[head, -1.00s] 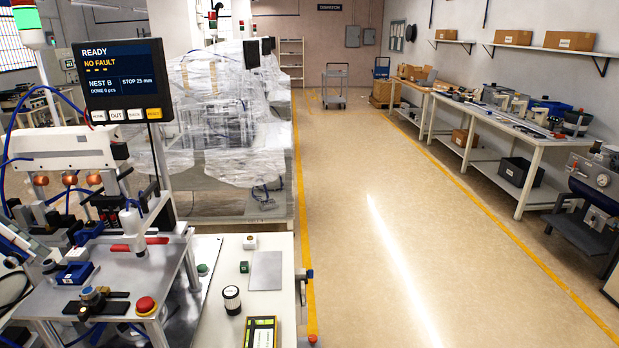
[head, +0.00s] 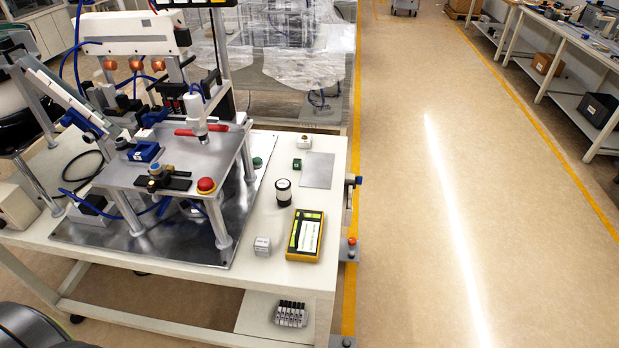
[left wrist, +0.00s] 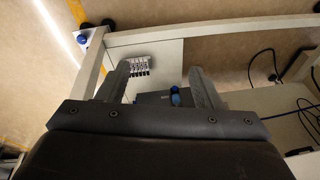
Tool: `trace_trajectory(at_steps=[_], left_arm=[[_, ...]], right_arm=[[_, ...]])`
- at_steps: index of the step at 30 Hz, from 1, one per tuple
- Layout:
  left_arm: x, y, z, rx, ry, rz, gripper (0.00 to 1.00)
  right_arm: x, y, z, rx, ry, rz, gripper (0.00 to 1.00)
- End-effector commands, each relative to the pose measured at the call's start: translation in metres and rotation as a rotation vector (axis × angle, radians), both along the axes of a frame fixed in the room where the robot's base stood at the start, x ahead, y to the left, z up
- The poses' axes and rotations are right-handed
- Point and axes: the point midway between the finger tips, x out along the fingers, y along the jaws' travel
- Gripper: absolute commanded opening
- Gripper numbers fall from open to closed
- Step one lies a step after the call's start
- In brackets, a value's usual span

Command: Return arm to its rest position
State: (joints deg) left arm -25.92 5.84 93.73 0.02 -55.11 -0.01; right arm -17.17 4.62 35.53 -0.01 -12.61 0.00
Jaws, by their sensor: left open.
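My left gripper (left wrist: 160,85) shows in the left wrist view with its two grey fingers apart and nothing clasped between them. It faces the lower shelf (left wrist: 160,50) of the white workbench. A dark block with a blue piece (left wrist: 176,97) shows between the fingers, seemingly beyond them; its depth is unclear. In the head view the left gripper does not show; a dark rounded part at the bottom left corner looks like my arm. My right gripper is in neither view.
A rack of several pieces (head: 291,314) sits below. The floor aisle (head: 430,200) at right is clear.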

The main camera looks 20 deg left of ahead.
Motion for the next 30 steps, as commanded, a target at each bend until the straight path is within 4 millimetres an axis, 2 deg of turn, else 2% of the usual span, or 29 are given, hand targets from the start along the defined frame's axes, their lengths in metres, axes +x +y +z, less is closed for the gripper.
trace_trajectory(at_steps=[1, 6, 12, 15, 21, 25, 30], left_arm=[[-0.008, 0.000, -0.022, -0.004, 0.016, 0.001, 0.60], [-0.036, -0.001, -0.080, -0.012, 0.045, 0.001, 0.60], [-0.081, -0.005, -0.137, -0.024, 0.080, 0.001, 0.60], [-0.106, -0.008, -0.158, -0.028, 0.096, 0.000, 0.60], [-0.144, -0.012, -0.182, -0.035, 0.117, -0.002, 0.60], [-0.155, -0.013, -0.187, -0.036, 0.121, -0.002, 0.60], [-0.157, -0.014, -0.187, -0.036, 0.122, -0.003, 0.60]], right_arm=[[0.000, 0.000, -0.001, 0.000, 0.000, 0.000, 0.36], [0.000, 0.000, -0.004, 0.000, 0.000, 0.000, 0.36], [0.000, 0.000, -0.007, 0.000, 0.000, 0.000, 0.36], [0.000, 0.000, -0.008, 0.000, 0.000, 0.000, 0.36], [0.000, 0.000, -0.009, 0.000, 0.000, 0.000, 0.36], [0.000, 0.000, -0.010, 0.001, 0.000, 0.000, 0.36], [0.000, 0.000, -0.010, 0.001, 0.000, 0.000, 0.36]])
